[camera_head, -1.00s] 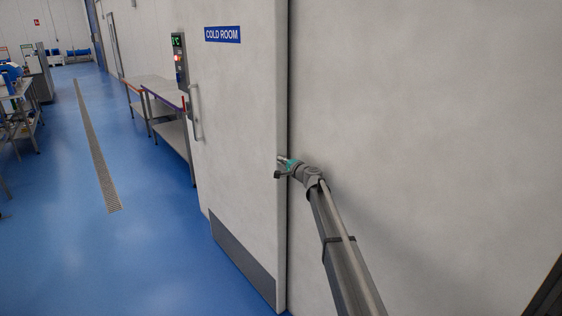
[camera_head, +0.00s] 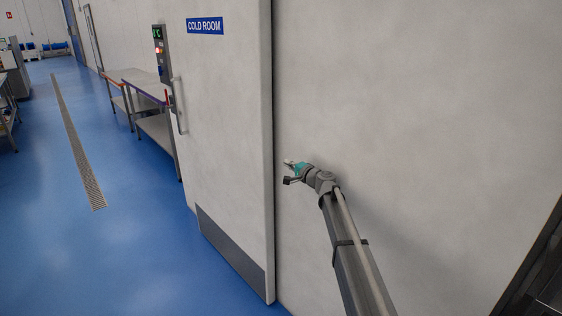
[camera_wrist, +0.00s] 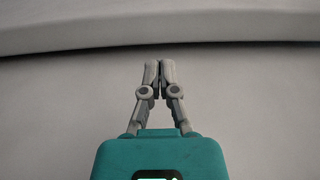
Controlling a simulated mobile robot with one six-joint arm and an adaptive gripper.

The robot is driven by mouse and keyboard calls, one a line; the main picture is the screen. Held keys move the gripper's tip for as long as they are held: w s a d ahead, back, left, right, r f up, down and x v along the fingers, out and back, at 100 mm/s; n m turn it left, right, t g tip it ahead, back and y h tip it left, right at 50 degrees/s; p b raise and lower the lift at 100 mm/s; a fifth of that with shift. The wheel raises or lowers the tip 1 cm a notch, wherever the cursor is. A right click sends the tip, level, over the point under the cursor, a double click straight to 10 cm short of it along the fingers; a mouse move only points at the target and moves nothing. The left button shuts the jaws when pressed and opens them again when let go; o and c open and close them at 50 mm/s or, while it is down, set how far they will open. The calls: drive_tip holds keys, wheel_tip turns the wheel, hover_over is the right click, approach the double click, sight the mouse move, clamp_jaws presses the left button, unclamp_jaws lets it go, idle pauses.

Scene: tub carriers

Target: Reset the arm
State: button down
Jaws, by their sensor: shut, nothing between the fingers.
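My arm reaches out at the right of the head view, with my gripper (camera_head: 290,163) at its end in front of the pale wall, just right of the edge of the cold room door (camera_head: 230,130). In the wrist view my gripper (camera_wrist: 159,68) is shut, its two grey fingertips together with nothing between them. The pale surface fills the view behind the fingers, with a dark gap running across above them. How far the fingertips are from the wall cannot be told.
The cold room door has a vertical handle (camera_head: 178,105) and a control panel (camera_head: 159,50) beyond it. Steel tables (camera_head: 142,84) stand along the wall past the door. The blue floor (camera_head: 110,250) at left is clear, with a drain grate (camera_head: 80,150).

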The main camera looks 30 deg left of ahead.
drive_tip(key=shift+s+d, duration=0.2)
drive_tip(key=shift+d, duration=0.4)
drive_tip(key=s+d+f+n+g+h+p, duration=0.15)
drive_tip(key=s+d+f+h, duration=0.35)
drive_tip(key=d, duration=0.7)
drive_tip(key=s+d+f+n+g+h, duration=0.1)
drive_tip(key=s+d+f+n, duration=0.15)
drive_tip(key=s+d, duration=0.7)
drive_tip(key=s+d+f+n+g+h+p, duration=0.1)
drive_tip(key=s+d+f+g+h, duration=0.3)
drive_tip(key=d, duration=1.1)
drive_tip(key=s+d+f+h, duration=0.2)
drive_tip(key=s+d, duration=0.5)
drive_tip(key=d, duration=0.4)
drive_tip(key=s+d+f+h, duration=0.2)
drive_tip(key=s+d+h, duration=0.2)
drive_tip(key=s+d, duration=0.4)
drive_tip(key=d, duration=0.3)
drive_tip(key=shift+s+m+h+p, duration=0.2)
drive_tip(key=shift+m+h+p, duration=0.1)
drive_tip(key=shift+a, duration=0.1)
